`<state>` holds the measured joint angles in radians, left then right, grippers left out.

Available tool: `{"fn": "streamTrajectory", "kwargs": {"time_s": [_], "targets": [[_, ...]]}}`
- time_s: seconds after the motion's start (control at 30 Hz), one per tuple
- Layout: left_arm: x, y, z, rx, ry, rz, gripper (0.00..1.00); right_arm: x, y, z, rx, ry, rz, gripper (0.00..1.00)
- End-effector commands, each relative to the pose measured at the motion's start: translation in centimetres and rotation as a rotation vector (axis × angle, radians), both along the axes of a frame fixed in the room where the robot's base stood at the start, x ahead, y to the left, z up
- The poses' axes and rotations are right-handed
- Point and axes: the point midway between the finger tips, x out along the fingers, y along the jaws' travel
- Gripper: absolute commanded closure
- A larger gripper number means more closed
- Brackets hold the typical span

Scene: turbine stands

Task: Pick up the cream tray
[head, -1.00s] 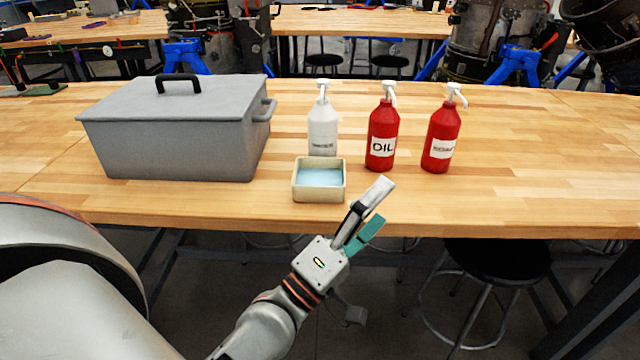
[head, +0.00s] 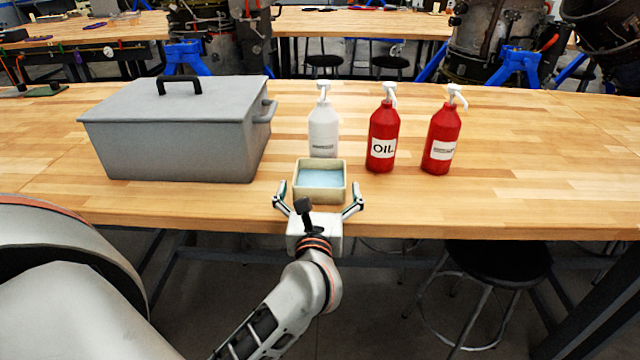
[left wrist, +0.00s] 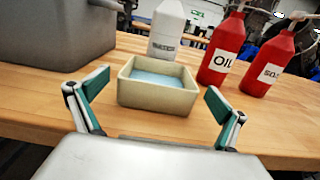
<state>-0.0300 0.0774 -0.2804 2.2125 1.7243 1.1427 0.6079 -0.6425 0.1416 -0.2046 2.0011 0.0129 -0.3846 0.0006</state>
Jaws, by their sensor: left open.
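The cream tray (head: 320,195) is a small square box with a pale blue inside. It sits on the wooden table near its front edge. My left gripper (head: 318,192) is open in front of the tray, its two fingers spread wide toward the tray's left and right sides. In the left wrist view the tray (left wrist: 158,97) lies ahead, centred between the open fingertips (left wrist: 157,90). The fingers look apart from the tray, with nothing held. My right gripper does not show.
A grey lidded bin (head: 180,135) stands left of the tray. A white pump bottle (head: 323,132) stands just behind the tray. A red OIL bottle (head: 383,135) and another red bottle (head: 441,138) stand to its right. The table's right side is clear.

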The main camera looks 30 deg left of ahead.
Motion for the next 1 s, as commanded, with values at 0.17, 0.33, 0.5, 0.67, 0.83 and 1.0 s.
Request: {"fn": "streamTrajectory", "kwargs": {"time_s": [0.17, 0.33, 0.5, 0.67, 0.83, 1.0], "targets": [[1.8, 1.2, 0.3, 0.005, -0.003, 0.001, 0.0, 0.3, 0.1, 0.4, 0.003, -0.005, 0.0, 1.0], [3.8, 2.4, 0.3, 0.005, 0.0, 0.0, 0.0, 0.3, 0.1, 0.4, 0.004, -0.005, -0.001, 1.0], [4.6, 2.9, 0.2, 0.004, -0.001, 0.0, 0.0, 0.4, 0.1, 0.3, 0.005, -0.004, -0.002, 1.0], [4.6, 2.9, 0.2, 0.004, -0.001, -0.001, 0.0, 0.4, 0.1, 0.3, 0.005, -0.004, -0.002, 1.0], [4.5, 2.9, 0.2, 0.004, -0.001, 0.0, 0.36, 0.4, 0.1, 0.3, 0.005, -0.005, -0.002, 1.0], [4.5, 2.9, 0.2, 0.004, 0.0, 0.0, 0.55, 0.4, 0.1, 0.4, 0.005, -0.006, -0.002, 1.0]]}}
